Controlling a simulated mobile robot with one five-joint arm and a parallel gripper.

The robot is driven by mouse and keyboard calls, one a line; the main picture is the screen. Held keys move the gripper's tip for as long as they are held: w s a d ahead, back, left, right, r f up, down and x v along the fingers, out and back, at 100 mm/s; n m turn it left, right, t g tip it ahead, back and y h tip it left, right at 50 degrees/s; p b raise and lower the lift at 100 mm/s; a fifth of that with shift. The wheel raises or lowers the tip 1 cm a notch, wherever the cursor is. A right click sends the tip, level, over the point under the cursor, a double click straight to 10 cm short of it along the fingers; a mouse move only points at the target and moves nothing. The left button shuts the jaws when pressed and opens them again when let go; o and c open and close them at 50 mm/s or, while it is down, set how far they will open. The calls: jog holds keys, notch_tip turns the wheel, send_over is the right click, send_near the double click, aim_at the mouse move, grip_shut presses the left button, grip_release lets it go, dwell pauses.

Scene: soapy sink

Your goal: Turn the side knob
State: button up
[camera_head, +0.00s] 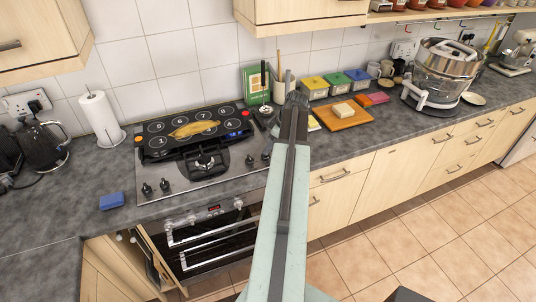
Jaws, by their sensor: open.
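My pale green arm reaches up the middle of the view, and my gripper (296,98) is at its dark far end, open, over the counter right of the hob. The jaws are small and their gap is hard to make out. The steel hob (205,185) has black knobs along its front: a left pair (164,185) and a right pair (249,160), next to my arm. I cannot tell which one is the side knob. My gripper appears beyond the right pair, not touching any knob. My arm hides part of the counter and cabinets behind it.
A black numbered panel (158,154) bearing a yellow item (194,129) lies on the hob. An oven (210,240) is below. A blue sponge (111,201) lies left. A cutting board (340,117), colored boxes (336,83) and a large pot (446,65) stand right. Floor right is clear.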

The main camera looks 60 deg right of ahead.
aim_at(268, 156)
jog(key=b+x, duration=0.2)
jog(key=x, duration=0.2)
jog(key=shift+f+b, duration=0.2)
jog(key=shift+b, duration=0.15)
jog(key=shift+r, duration=0.15)
